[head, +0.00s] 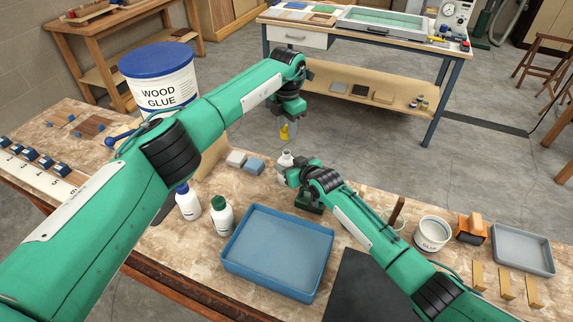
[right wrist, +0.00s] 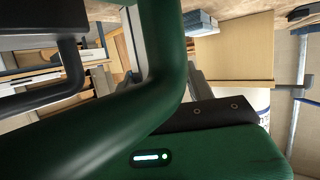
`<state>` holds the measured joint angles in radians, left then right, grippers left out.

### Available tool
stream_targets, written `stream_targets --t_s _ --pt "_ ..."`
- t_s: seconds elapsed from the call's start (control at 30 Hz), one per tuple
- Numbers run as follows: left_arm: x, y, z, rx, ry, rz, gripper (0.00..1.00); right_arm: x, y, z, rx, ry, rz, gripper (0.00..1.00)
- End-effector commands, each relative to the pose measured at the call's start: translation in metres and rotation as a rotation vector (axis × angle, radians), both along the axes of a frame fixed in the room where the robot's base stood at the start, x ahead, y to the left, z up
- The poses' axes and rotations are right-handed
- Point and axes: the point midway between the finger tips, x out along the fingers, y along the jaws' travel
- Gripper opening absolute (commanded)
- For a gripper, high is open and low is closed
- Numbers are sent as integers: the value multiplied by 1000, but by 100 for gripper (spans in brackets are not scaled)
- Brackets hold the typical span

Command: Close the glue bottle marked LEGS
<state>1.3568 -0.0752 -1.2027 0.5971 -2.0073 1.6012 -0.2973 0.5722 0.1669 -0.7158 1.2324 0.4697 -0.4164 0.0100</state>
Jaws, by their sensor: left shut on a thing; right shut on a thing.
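A white glue bottle (head: 284,161) stands near the table's far edge, with no coloured cap on its top; its label is too small to read. My right gripper (head: 291,176) is shut on this bottle, with its wrist hiding the lower part. My left gripper (head: 287,121) is higher up and shut on a small yellow cap (head: 284,131), held above the bottle and apart from it. In the right wrist view, my own green arm parts fill most of the picture and the bottle does not show.
Two capped bottles, one blue-topped (head: 187,202) and one green-topped (head: 221,216), stand left of a blue tray (head: 247,275). Grey and blue blocks (head: 254,166) lie behind. A large wood glue tub (head: 160,85) stands at the left. A glue pot (head: 432,235) stands at the right.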

Motion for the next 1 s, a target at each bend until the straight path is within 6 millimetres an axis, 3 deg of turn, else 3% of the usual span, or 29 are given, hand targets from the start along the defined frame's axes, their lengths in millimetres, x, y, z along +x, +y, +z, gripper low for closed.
stream_targets --t_s 0.33,1.0 --pt "-1 0 -46 1 3 0 11 0 0 0 0 0 0 12" --pt "-1 0 -54 1 2 1 11 0 0 0 0 0 0 12"
